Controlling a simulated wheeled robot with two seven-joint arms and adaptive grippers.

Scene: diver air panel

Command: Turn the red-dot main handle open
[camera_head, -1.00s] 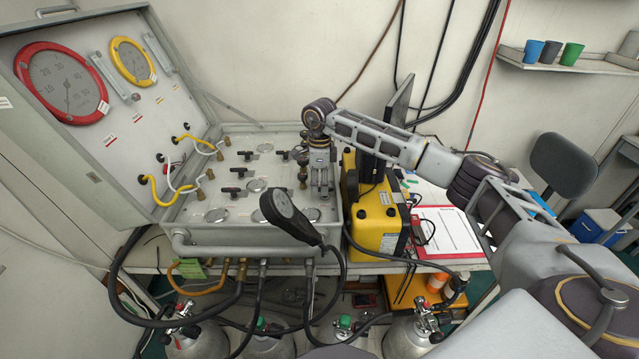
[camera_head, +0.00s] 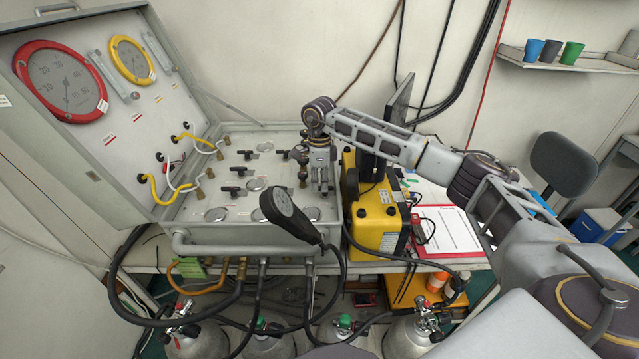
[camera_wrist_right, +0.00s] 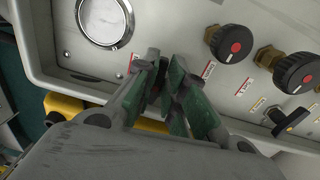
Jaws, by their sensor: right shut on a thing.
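My right gripper (camera_head: 321,182) reaches down onto the right side of the grey air panel (camera_head: 222,233). In the right wrist view its green-padded fingers (camera_wrist_right: 168,88) are close together around a dark piece, which I take to be the red-dot main handle (camera_wrist_right: 164,82). The fingers hide most of it, so its red dot and exact angle cannot be made out. Two round black knobs with red dots, one upper (camera_wrist_right: 236,44) and one at the right (camera_wrist_right: 297,73), stand beside the gripper, untouched. My left gripper is not in view.
A black lever (camera_wrist_right: 290,123) and a round dial (camera_wrist_right: 104,20) are near the gripper. A black handheld gauge (camera_head: 283,212) hangs at the panel's front. A yellow case (camera_head: 377,225) stands close on the right. The open lid with red (camera_head: 62,82) and yellow gauges rises at left.

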